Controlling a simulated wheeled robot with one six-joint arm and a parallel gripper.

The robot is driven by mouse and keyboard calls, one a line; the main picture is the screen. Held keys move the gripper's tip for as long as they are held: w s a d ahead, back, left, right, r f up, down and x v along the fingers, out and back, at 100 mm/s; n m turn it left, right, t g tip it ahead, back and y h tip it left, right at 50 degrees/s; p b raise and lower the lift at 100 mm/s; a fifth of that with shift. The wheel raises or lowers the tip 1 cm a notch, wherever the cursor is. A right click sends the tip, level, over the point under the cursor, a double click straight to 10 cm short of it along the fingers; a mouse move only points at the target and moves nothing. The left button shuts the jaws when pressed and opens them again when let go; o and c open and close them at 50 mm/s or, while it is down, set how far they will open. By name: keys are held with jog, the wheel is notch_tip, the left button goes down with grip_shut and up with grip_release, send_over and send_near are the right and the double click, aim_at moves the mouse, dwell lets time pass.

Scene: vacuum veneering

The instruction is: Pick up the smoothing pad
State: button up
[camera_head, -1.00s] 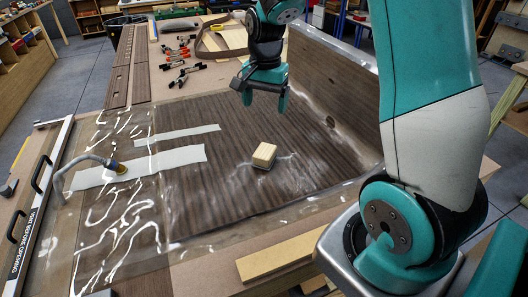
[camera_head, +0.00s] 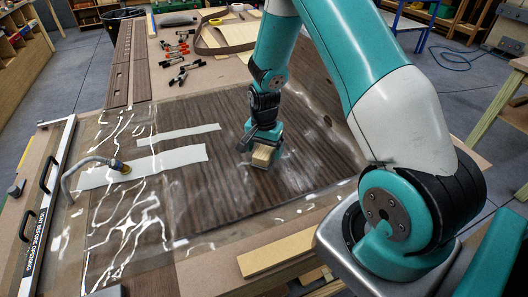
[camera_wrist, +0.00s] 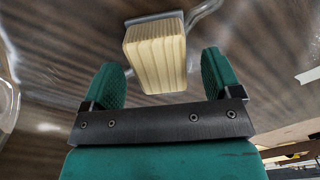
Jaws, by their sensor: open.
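The smoothing pad (camera_head: 262,156) is a pale wooden block on a thin grey base. It sits on the film-covered dark veneer panel (camera_head: 205,201). My gripper (camera_head: 262,150) is low over the panel at the pad, with its fingers open. In the wrist view the pad (camera_wrist: 156,55) shows between and just beyond the two teal fingertips of my gripper (camera_wrist: 166,75), with a gap visible on both sides. I cannot tell how far the fingers reach down beside the block.
Two pale strips (camera_head: 150,165) lie left of the pad. A hose fitting (camera_head: 95,165) stands on the film at left, beside a white bar with black handles (camera_head: 45,210). Several clamps (camera_head: 178,65) lie at the back. A loose wooden board (camera_head: 275,255) lies at the front edge.

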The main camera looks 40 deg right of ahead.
jog(key=shift+f, duration=1)
jog(key=c, duration=1.1)
jog(key=shift+r, duration=0.15)
